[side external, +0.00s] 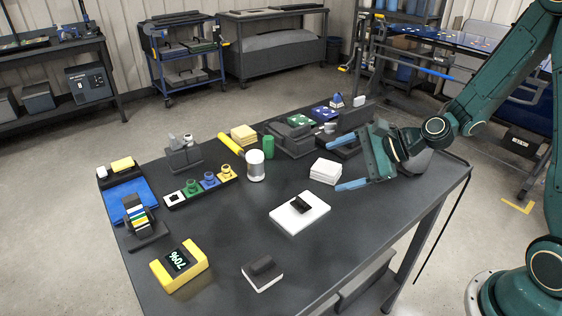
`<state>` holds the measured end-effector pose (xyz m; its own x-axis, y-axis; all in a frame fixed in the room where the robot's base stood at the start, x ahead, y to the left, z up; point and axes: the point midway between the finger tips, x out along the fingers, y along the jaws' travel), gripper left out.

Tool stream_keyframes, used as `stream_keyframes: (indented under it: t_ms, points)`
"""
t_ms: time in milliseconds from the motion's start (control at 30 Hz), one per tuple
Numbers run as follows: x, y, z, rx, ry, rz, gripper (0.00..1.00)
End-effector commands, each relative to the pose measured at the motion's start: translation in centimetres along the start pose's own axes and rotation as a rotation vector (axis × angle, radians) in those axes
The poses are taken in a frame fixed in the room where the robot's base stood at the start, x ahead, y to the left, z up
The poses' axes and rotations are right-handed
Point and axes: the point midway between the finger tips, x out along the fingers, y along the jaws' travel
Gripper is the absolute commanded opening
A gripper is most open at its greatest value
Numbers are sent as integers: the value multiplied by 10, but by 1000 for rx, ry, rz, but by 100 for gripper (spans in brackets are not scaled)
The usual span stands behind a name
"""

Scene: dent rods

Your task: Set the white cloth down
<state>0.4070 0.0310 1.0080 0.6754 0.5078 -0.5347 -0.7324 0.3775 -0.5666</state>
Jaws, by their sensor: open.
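A white folded cloth stack (325,171) lies on the dark table (235,262), right of the table's middle. My gripper (342,162) comes in from the right, with its two blue-tipped fingers spread wide. The stack sits just left of the fingertips, with the lower fingertip close to its right side. I cannot tell whether they touch. Nothing shows gripped between the fingers.
A white plate with a black block (300,213) lies in front of the cloth. A white cylinder (256,166), a green cylinder (269,147) and a yellow rod (231,144) stand or lie to the left. A yellow display box (179,267) is front left.

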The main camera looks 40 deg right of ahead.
Motion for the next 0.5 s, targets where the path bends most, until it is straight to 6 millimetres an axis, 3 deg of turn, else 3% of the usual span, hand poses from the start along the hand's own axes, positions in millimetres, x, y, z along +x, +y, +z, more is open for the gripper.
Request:
stream_keyframes:
  t_ms: [300,500]
  points:
    - [18,-13,-53,555,-53,-174,80]
    - [21,-16,-77,774,-74,-251,80]
